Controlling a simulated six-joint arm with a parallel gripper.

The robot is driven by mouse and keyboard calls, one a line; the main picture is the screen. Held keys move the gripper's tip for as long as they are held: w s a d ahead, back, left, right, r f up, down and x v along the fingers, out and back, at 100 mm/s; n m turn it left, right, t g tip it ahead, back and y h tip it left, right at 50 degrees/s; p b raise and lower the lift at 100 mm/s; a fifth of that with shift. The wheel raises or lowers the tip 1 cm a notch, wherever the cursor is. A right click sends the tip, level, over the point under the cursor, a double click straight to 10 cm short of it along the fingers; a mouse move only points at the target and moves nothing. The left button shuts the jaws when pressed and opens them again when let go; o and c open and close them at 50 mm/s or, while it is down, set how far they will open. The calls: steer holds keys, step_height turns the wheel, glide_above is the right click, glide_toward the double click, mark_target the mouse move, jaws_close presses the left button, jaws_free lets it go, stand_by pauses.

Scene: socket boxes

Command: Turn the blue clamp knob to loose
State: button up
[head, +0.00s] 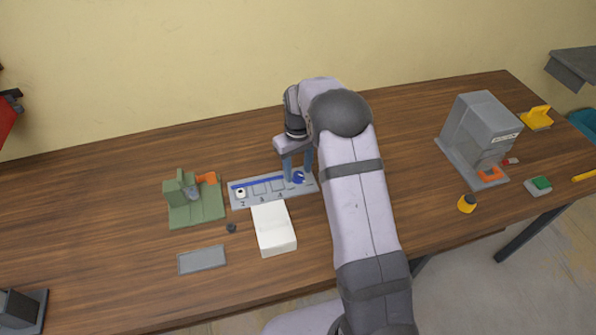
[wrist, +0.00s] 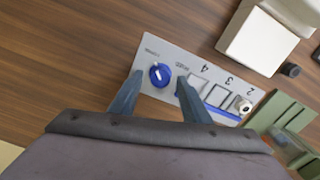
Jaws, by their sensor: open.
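The blue clamp knob (wrist: 160,75) is a round knob with a white pointer mark, at one end of a grey socket strip (wrist: 160,51). In the head view the knob (head: 298,177) shows at the strip's right end, partly hidden by my gripper. My gripper (wrist: 154,88) is open, with one finger on each side of the knob. I cannot tell whether either finger touches it. In the head view my gripper (head: 297,178) points down over the strip's right end. The strip carries numbered square sockets and a blue bar (wrist: 222,113).
A white box (head: 273,229) stands in front of the strip, with a small dark cylinder (head: 231,228) and a grey plate (head: 202,259) nearby. A green fixture (head: 197,207) stands left. A grey machine (head: 482,132) stands right. The table's back left is clear.

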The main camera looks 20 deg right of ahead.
mark_target(298, 176)
step_height(298, 176, up, 6)
steer(key=shift+r+b, duration=0.15)
steer(key=shift+b, duration=0.55)
steer(key=shift+s, duration=0.1)
steer(key=shift+s+a+r, duration=0.1)
steer(key=shift+s+r, duration=0.05)
steer(key=shift+s, duration=0.1)
steer(key=s+a+m, duration=0.3)
steer(key=s, duration=2.5)
